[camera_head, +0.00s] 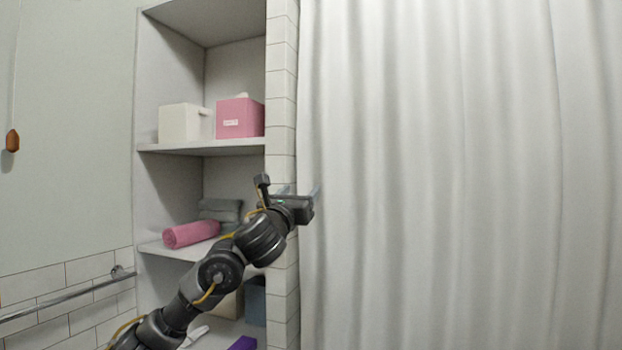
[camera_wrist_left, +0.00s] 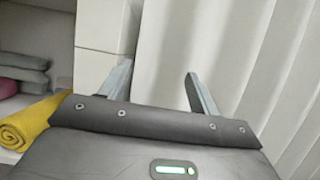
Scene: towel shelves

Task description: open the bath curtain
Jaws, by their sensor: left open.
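The white bath curtain (camera_head: 450,170) hangs in folds across the middle and right of the head view, its left edge beside a narrow tiled wall. My left gripper (camera_head: 301,191) is at that left edge, in front of the tiles and curtain. In the left wrist view its two fingers (camera_wrist_left: 158,88) are apart, with the tiled wall edge behind the left finger and the curtain (camera_wrist_left: 230,45) behind the right finger. No cloth shows gripped between them. Whether the fingers touch the curtain I cannot tell. My right gripper is in neither view.
Left of the tiled wall (camera_head: 281,100), shelves (camera_head: 200,148) hold a white box (camera_head: 183,122), a pink box (camera_head: 240,118), a rolled pink towel (camera_head: 190,234) and folded grey towels (camera_head: 220,209). A yellow roll (camera_wrist_left: 30,122) shows in the wrist view. A metal rail (camera_head: 65,296) is at lower left.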

